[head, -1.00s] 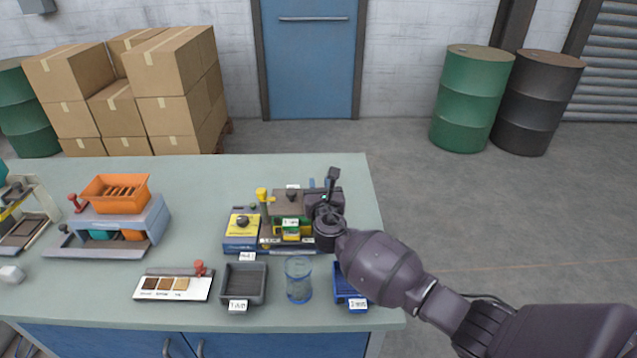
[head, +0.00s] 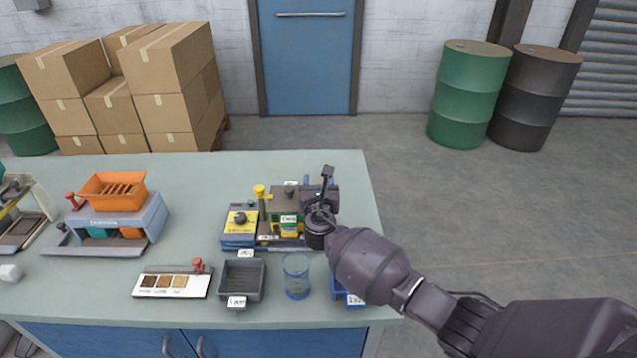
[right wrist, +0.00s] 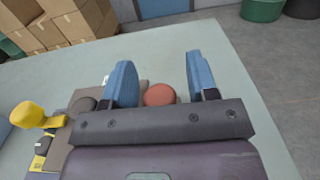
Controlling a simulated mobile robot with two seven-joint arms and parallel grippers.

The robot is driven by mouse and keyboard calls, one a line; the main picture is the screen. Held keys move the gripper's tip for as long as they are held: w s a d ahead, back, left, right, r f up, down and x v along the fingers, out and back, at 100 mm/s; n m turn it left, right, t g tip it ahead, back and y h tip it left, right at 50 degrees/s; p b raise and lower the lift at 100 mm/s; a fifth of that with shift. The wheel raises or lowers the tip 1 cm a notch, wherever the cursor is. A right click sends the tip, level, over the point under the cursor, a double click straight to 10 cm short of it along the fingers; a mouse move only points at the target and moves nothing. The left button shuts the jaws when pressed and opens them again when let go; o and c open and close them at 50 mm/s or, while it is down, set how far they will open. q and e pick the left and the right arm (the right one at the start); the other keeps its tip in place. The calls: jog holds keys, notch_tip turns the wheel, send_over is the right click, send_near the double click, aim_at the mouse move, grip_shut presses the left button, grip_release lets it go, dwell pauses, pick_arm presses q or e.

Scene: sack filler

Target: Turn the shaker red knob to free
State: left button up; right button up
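A round red knob (right wrist: 160,94) shows in the right wrist view, between the two blue-padded fingers of my right gripper (right wrist: 161,80). The gripper is open, with a gap visible on both sides of the knob; I see no contact. In the head view my right arm reaches in from the right, and its dark wrist (head: 322,220) covers the right part of a small machine (head: 285,203); the knob is hidden there. A yellow-topped lever (head: 260,191) stands on the machine's left and also shows in the right wrist view (right wrist: 28,115). My left gripper is not in view.
A yellow-and-blue box with a black knob (head: 240,219) adjoins the machine. In front are a grey tray (head: 243,265), a clear blue cup (head: 297,290) and a blue bin (head: 348,302). An orange-topped unit (head: 115,190) stands left. The bench's back middle (head: 200,175) is clear.

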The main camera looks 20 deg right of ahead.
jog(key=shift+s, duration=0.1)
jog(key=v, duration=1)
jog(key=shift+s+a, duration=0.15)
jog(key=shift+s, duration=0.1)
